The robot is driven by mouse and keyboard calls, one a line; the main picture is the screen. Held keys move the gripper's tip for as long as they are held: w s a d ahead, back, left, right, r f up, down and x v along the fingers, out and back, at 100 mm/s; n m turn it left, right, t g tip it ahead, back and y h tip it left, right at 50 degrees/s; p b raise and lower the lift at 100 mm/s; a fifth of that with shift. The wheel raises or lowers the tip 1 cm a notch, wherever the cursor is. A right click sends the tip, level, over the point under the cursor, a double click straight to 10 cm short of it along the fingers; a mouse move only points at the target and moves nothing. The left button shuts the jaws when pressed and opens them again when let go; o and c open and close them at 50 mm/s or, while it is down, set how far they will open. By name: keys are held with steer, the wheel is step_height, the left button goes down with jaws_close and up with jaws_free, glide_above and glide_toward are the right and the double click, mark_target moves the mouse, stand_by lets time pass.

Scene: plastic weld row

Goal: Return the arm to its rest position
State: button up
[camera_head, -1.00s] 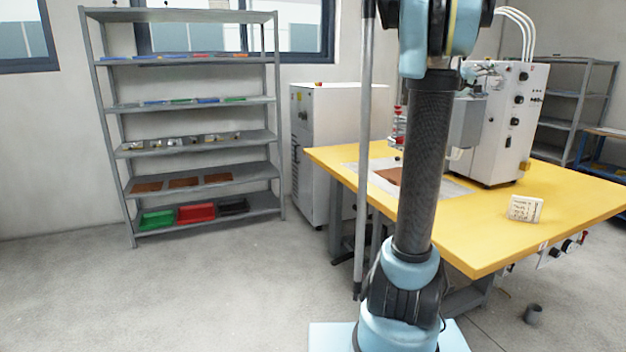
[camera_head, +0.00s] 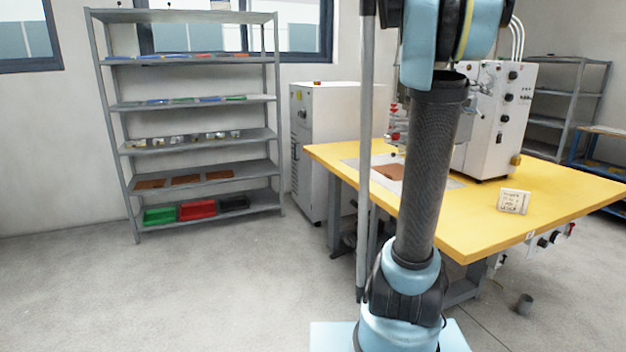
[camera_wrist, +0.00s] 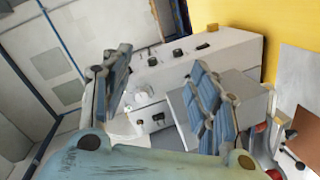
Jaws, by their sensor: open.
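My gripper (camera_wrist: 160,100) shows in the wrist view with its two blue-padded fingers spread apart and nothing between them. Behind the fingers is the white machine (camera_wrist: 215,50) with its black knobs, seen at a tilt. In the head view my arm rises in front of the yellow table (camera_head: 480,225), and its upper part leaves the top of the picture. My gripper cannot be made out clearly in the head view; the arm hides part of the table and machine.
The white welding machine (camera_head: 490,130) stands on the table, with a brown sheet (camera_head: 390,171) on a pale plate at its left and a small white sign (camera_head: 514,201) near the front. A grey shelf (camera_head: 200,103) with coloured trays stands at the left. Floor between is clear.

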steer(key=s+a+f+n+g+y, duration=0.1)
steer(key=s+a+f+y, duration=0.6)
steer(key=s+a+f, duration=0.9)
steer(key=s+a+f+n+g+y, duration=0.1)
steer(key=s+a+f+y, duration=0.6)
steer(key=s+a+f, duration=0.9)
steer(key=a+f+g, duration=0.1)
steer(key=a+f, duration=0.2)
steer(key=f, duration=0.3)
steer(key=shift+a+f+g+y, duration=0.25)
steer(key=shift+a+g+y, duration=0.05)
steer(key=shift+a+g, duration=0.1)
steer(key=shift+w, duration=0.1)
steer(key=shift+w+f, duration=0.2)
steer(key=shift+w, duration=0.15)
